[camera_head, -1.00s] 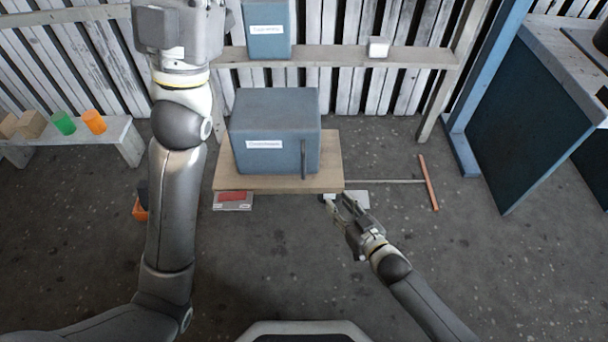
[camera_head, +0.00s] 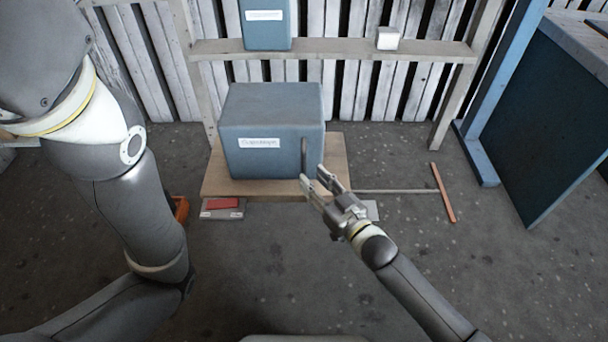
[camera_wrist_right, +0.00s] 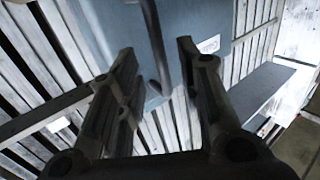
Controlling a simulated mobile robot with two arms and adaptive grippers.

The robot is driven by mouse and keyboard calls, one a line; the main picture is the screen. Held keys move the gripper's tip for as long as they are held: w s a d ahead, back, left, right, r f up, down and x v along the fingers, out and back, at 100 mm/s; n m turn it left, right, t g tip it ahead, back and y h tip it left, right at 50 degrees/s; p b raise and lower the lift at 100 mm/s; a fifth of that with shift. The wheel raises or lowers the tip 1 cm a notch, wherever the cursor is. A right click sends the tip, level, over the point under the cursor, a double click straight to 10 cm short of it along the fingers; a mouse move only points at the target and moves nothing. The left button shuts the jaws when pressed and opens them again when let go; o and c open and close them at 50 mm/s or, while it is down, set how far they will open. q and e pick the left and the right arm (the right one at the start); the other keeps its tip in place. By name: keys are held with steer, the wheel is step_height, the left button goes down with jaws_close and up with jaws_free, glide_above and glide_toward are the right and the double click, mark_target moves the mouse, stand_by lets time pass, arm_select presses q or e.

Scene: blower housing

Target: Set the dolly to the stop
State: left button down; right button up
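The dolly is a flat wooden board (camera_head: 340,160) on the floor, carrying a blue-grey box (camera_head: 262,120) with a white label. A dark upright handle bar (camera_head: 304,156) stands at the box's front right; it also shows in the right wrist view (camera_wrist_right: 156,48). An orange bar (camera_head: 443,193), likely the stop, lies on the floor to the right, apart from the board. My right gripper (camera_head: 318,182) is open at the board's front edge, close to the handle. In the wrist view the handle appears between its spread fingers, not gripped. My left gripper is out of view.
A thin rod (camera_head: 395,191) lies between board and orange bar. A red block (camera_head: 222,203) on a grey plate sits at the board's front left. A shelf rail (camera_head: 340,53) crosses behind. A dark panel (camera_head: 540,125) stands right. Floor in front is clear.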

mark_target(304, 170)
steer(key=b+x, duration=0.1)
steer(key=x, duration=0.1)
steer(key=b+x, duration=0.1)
steer(key=x, duration=0.1)
steer(key=shift+f, duration=0.2)
steer(key=shift+w+a+r, duration=0.15)
steer(key=shift+w+a, duration=0.2)
steer(key=shift+w, duration=0.2)
jaws_close()
